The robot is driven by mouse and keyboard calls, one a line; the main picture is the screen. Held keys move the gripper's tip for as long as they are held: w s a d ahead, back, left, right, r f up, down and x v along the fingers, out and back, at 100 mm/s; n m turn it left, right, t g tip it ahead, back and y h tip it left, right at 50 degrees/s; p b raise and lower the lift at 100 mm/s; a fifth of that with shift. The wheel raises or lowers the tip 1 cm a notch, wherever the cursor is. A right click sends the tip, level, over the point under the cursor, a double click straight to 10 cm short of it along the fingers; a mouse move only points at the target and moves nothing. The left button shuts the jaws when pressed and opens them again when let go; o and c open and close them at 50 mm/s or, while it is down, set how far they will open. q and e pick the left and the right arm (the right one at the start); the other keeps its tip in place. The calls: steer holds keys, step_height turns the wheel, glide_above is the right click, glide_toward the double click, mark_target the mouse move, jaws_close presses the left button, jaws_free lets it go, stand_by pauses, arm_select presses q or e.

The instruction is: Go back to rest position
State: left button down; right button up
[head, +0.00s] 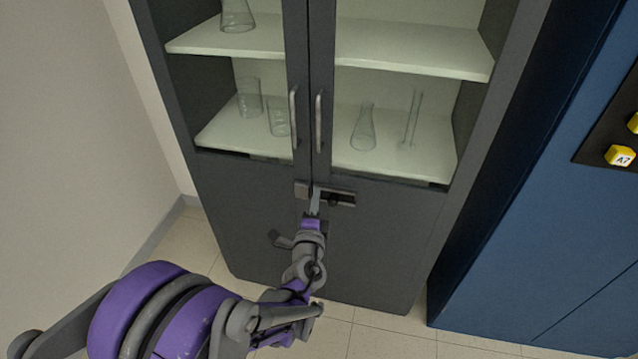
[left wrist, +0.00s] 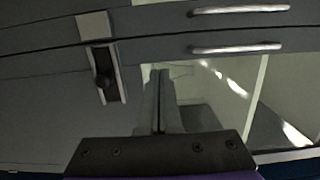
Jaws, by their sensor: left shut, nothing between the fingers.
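My left gripper (head: 315,192) reaches up from the lower left to the front of a dark grey cabinet (head: 375,240), close by the latch (head: 343,197) across its two doors. It is shut and empty. In the left wrist view its fingers (left wrist: 160,80) are pressed together, with the latch and its dark knob (left wrist: 103,82) to their left. The fingers look apart from the latch, but contact is hard to judge. Both cabinet doors look closed. My right gripper is not in view.
Two upright door handles (head: 318,120) sit above the latch. Glassware, including a flask (head: 364,128), stands on the shelves behind the glass. A bare wall (head: 80,130) is at left.

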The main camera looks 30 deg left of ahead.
arm_select(q)
steer(key=s+a+r+n+g+y+p, duration=0.1)
steer(key=s+r+n+g+p, duration=0.15)
steer(key=s+n, duration=0.3)
steer(key=s+r+n+g+p, duration=0.1)
steer(key=s+n+g+p, duration=0.1)
steer(key=s+n+g, duration=0.3)
steer(key=s+d+f+n+g+h+p, duration=0.2)
steer(key=s+d+h, duration=0.6)
steer(key=s+d, duration=0.6)
steer(key=shift+f+n+g+p, duration=0.2)
steer(key=shift+n+g+p, duration=0.15)
steer(key=shift+g+p, duration=0.45)
